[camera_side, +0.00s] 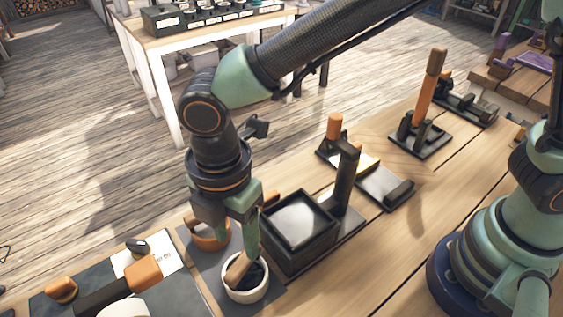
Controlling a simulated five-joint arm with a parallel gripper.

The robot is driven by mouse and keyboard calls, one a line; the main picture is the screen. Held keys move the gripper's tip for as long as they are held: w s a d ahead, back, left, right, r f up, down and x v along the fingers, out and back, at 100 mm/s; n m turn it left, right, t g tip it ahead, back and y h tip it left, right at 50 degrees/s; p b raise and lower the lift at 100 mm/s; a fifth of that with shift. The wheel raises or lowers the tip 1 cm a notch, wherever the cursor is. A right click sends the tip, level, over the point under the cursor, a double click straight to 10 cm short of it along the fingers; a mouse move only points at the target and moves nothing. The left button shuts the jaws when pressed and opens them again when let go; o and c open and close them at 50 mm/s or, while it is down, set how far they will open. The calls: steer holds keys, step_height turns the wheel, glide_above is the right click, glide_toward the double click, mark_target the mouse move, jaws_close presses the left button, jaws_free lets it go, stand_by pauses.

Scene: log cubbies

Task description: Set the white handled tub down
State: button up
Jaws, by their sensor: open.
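The white handled tub (247,290) is a small round white cup with a dark inside and a brown wooden handle piece (237,268) slanting up at its left. It stands upright on a dark grey mat (277,301) near the bottom middle of the side view. My gripper (246,248) points down just above the tub. Its green fingers are open, with the nearer one reaching down to the rim beside the handle piece. The tips are partly hidden, and I cannot tell whether they touch the tub.
A copper-coloured round holder (210,236) is close behind my gripper on the left. A black square box (299,247) stands close on the right, with a tall dark post (346,178) beside it. An orange-ended tool (143,272) lies left. Clear wooden bench (385,250) extends to the right.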

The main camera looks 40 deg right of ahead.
steer(key=w+d+r+m+t+y, duration=0.1)
steer(key=w+d+r+m, duration=0.2)
steer(key=d+r+m, duration=0.3)
steer(key=w+d+r+m+t, duration=0.1)
steer(key=w+d+r+m, duration=0.25)
steer(key=d, duration=0.55)
steer(key=s+d+r+m+t, duration=0.1)
steer(key=s+d+m, duration=0.1)
steer(key=d+m, duration=0.4)
steer(key=s+d+r+m+t+h, duration=0.1)
steer(key=s+d+m+t, duration=0.1)
steer(key=d+m, duration=0.5)
steer(key=d, duration=0.5)
steer(key=shift+d+t, duration=0.2)
steer(key=shift+t, duration=0.1)
